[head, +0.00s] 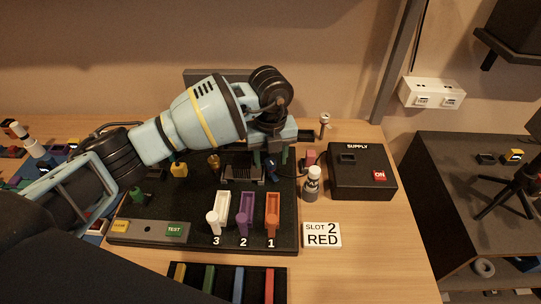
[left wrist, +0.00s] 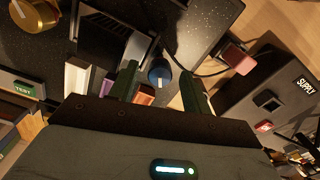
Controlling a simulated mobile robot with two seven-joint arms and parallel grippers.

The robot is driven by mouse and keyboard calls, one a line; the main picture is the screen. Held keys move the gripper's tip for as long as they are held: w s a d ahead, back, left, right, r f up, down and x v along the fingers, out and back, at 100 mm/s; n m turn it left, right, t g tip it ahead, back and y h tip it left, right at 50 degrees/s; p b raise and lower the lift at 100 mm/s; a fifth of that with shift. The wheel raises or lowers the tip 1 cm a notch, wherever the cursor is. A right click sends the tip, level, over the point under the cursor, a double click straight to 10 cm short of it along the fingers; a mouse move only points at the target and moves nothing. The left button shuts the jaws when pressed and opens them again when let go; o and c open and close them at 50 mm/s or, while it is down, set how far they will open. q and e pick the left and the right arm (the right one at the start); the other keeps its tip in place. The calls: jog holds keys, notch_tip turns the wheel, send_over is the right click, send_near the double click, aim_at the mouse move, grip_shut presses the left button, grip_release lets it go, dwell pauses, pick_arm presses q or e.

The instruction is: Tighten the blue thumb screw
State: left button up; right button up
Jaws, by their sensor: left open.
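The blue thumb screw (left wrist: 159,72) shows in the left wrist view as a round blue knob with a pale slot or pin, on the dark board near a black finned block (left wrist: 112,38). My left gripper (left wrist: 158,66) is open, with one green finger on each side of the screw in that view. I cannot tell whether the fingers touch it or are still above it. In the head view my left gripper (head: 271,160) points down over the back right part of the board (head: 190,205), and it largely hides the screw. My right gripper is not in view.
White, purple and orange levers (head: 272,210) numbered 3, 2, 1 stand at the board's front. A SUPPLY box (head: 362,185) with a red ON switch, a small bottle (head: 312,184) and a SLOT 2 RED card (head: 322,235) are to the right. The table's front right is clear.

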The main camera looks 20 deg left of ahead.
pick_arm(q)
jog(key=c, duration=1)
